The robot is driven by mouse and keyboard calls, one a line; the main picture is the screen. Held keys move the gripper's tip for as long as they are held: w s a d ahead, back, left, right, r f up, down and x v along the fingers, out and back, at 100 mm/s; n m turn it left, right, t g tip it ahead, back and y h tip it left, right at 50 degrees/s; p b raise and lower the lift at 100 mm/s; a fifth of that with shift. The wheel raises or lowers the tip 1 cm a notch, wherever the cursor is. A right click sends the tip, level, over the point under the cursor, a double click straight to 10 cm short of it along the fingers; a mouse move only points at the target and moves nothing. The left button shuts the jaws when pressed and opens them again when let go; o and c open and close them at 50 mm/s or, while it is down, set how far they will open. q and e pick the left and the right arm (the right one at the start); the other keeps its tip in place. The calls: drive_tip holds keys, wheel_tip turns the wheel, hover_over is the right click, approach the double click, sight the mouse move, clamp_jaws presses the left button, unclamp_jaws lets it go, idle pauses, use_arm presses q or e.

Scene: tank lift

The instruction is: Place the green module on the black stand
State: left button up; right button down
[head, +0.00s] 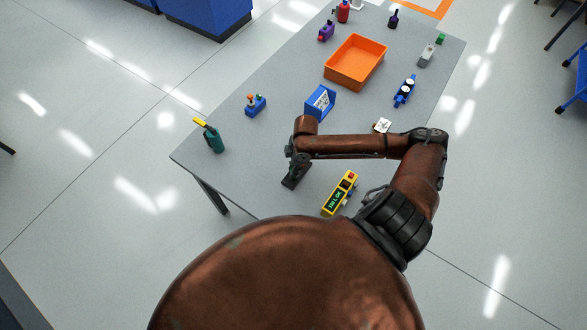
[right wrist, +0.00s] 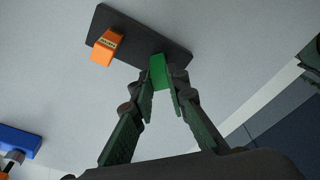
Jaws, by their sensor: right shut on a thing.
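The green module (right wrist: 158,73) is held between the two fingertips of my right gripper (right wrist: 163,77) in the right wrist view. The black stand (right wrist: 145,36) is a long dark slab there, with an orange labelled block (right wrist: 105,46) on its left part. The green module overlaps the stand's near edge toward the right end; I cannot tell whether it touches. In the head view my right gripper (head: 297,168) is small and dark over the table's front part, and the green module cannot be made out. My left gripper is not in view.
A blue-and-white item (head: 404,92) lies right of the tray.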

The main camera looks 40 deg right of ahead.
drive_tip(key=c, duration=1.9)
unclamp_jaws()
drive_tip(key=r, duration=0.4)
drive_tip(key=d+r, duration=0.1)
drive_tip(key=r, duration=0.3)
drive_tip(key=s+r, duration=0.1)
drive_tip(key=r, duration=0.3)
drive_tip(key=shift+d, duration=0.3)
